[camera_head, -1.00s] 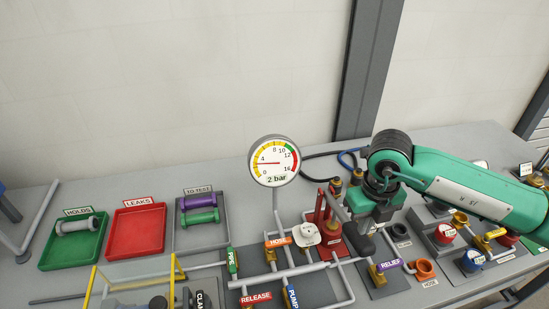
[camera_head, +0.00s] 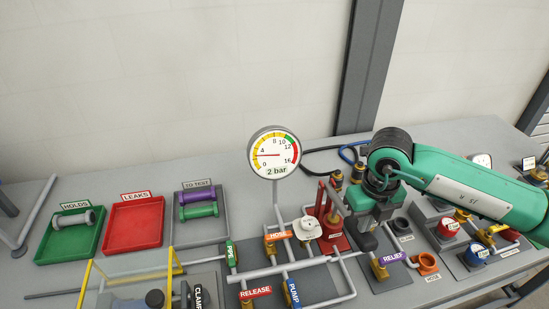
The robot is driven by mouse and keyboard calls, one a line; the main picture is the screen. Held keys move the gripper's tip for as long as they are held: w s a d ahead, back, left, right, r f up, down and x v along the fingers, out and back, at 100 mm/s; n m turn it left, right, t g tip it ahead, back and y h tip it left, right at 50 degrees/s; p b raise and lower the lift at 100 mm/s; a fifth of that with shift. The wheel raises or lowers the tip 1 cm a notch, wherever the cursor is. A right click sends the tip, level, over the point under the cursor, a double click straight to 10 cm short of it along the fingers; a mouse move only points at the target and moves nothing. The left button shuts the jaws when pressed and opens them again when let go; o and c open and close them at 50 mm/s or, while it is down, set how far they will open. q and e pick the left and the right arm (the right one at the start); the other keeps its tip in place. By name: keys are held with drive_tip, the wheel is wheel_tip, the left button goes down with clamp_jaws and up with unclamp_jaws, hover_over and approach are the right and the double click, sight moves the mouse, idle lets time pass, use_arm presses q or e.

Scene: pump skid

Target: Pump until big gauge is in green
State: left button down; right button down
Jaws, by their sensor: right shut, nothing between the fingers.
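The big round gauge (camera_head: 274,153) stands on a post at the middle of the bench. Its needle points left, its display reads 2 bar, and its green band lies at the upper right, near 10 to 12. The red hand pump (camera_head: 331,232) stands right of the gauge post, with a lever (camera_head: 337,201) slanting beside its red uprights. My right gripper (camera_head: 367,240) is shut and empty, pointing down just right of the pump. I cannot tell whether it touches the lever. My left gripper is out of view.
The RELIEF valve (camera_head: 378,268) is just below my right gripper. A white HOSE-side knob (camera_head: 307,228), the RELEASE label (camera_head: 255,292) and the PUMP label (camera_head: 293,294) are left of the pump. Green (camera_head: 70,247) and red (camera_head: 134,240) trays lie at the left. Small gauges stand at the right.

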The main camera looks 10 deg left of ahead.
drive_tip(key=shift+f+b, duration=3.05)
drive_tip(key=shift+f, duration=0.4)
drive_tip(key=shift+r, duration=0.2)
wheel_tip(320, 180, up, 9)
drive_tip(key=p, duration=0.4)
drive_tip(key=shift+f, duration=0.1)
